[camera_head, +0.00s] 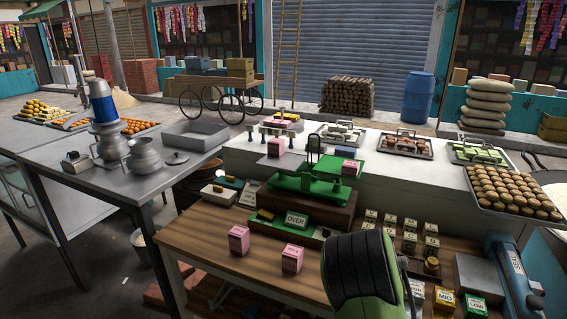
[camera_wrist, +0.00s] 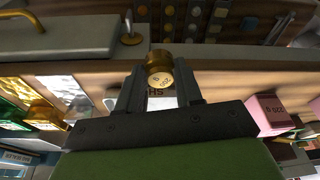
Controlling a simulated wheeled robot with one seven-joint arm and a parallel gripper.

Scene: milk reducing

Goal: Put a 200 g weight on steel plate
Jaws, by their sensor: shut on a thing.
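My gripper (camera_wrist: 160,95) is shut on a small brass weight (camera_wrist: 159,62). Its pale round end carries an upside-down mark that looks like 200 g. In the head view my green and black wrist fills the lower middle, and the fingers and held weight are hidden. A flat grey metal plate (camera_head: 482,274) lies at the table's right end, right of my wrist and apart from it. A grey slab (camera_wrist: 60,48) shows at upper left in the wrist view; I cannot tell if it is the same plate.
A green balance scale (camera_head: 310,188) stands on a wooden block behind my wrist. Pink boxes (camera_head: 292,258) stand at left on the brown table. Several small boxes (camera_head: 431,246), yellow MID (camera_head: 444,300) and green LOW (camera_head: 473,304) boxes and a blue device (camera_head: 514,280) crowd the right.

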